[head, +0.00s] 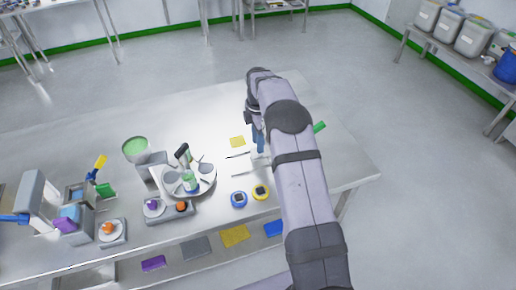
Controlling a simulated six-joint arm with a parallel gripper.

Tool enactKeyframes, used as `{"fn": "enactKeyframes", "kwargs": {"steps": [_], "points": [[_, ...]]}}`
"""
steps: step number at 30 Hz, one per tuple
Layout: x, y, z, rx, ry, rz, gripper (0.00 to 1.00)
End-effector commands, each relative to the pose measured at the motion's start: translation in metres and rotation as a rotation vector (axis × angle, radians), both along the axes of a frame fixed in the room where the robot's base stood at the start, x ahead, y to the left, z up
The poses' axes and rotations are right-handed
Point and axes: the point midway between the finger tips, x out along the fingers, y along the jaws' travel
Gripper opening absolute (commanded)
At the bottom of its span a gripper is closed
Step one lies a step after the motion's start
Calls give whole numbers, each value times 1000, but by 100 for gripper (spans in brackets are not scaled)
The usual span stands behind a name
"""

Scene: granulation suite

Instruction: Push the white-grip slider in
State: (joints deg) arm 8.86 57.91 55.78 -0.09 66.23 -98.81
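I cannot clearly make out the white-grip slider. A small pale block (260,162) stands on the steel bench (205,118) beside my arm, with two thin dark bars (238,155) to its left; whether this is the slider is too small to tell. My gripper (258,138) points down just above or behind the pale block, close to it. My own arm covers the right side of this spot. The fingertips are too small and hidden to tell whether they are open or shut, or whether they touch anything.
A green piece (319,127) shows right of my arm. The bench's far middle is clear.

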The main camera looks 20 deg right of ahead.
Motion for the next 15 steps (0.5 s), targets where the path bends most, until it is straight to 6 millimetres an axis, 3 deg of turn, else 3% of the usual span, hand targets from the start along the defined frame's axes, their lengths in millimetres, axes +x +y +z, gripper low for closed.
{"fn": "enactKeyframes", "kwargs": {"steps": [7, 15], "points": [[0, -1, 28, -1, -2, 0, 31], [0, -1, 36, -1, 0, 0, 31]]}}
